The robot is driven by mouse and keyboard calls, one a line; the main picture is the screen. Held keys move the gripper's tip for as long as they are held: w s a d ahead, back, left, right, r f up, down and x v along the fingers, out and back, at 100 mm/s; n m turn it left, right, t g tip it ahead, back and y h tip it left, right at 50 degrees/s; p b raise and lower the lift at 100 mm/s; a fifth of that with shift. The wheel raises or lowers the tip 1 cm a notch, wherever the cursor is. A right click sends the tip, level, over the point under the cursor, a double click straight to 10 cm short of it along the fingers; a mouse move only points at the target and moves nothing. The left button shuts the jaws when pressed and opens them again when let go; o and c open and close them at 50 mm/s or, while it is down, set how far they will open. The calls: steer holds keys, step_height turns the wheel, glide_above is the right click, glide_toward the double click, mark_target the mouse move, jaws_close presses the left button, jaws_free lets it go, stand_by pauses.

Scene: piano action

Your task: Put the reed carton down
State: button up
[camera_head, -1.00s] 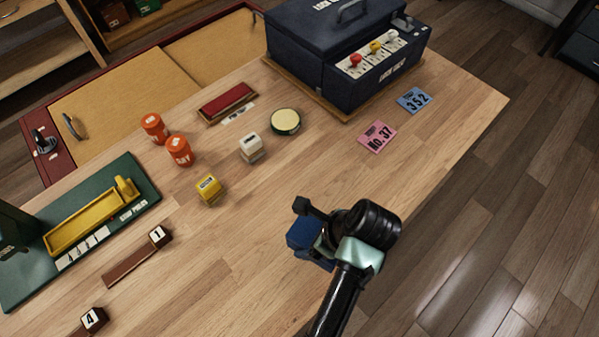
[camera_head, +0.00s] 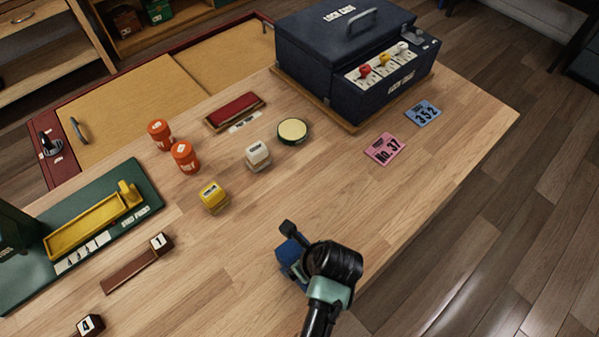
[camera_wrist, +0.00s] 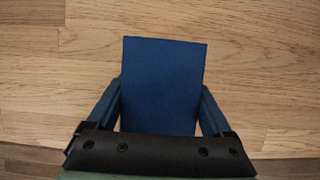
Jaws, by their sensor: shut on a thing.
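A blue box, which I take as the reed carton (camera_head: 290,251), is held at my gripper (camera_head: 289,262) near the front edge of the wooden table. In the wrist view the carton (camera_wrist: 163,82) shows a plain dark blue face between the two fingers of my gripper (camera_wrist: 161,105). The fingers are shut on its sides. Wood grain shows beyond the carton. I cannot tell whether its underside touches the table.
Bare tabletop (camera_head: 365,215) lies right of the carton. A yellow block (camera_head: 213,197), a white block (camera_head: 258,155) and a round tin (camera_head: 292,131) stand behind it. A pink card (camera_head: 385,149) and a dark blue lock case (camera_head: 330,75) are farther back.

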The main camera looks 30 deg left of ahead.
steer(key=shift+f, duration=0.3)
steer(key=shift+f, duration=0.15)
steer(key=o, duration=1.5)
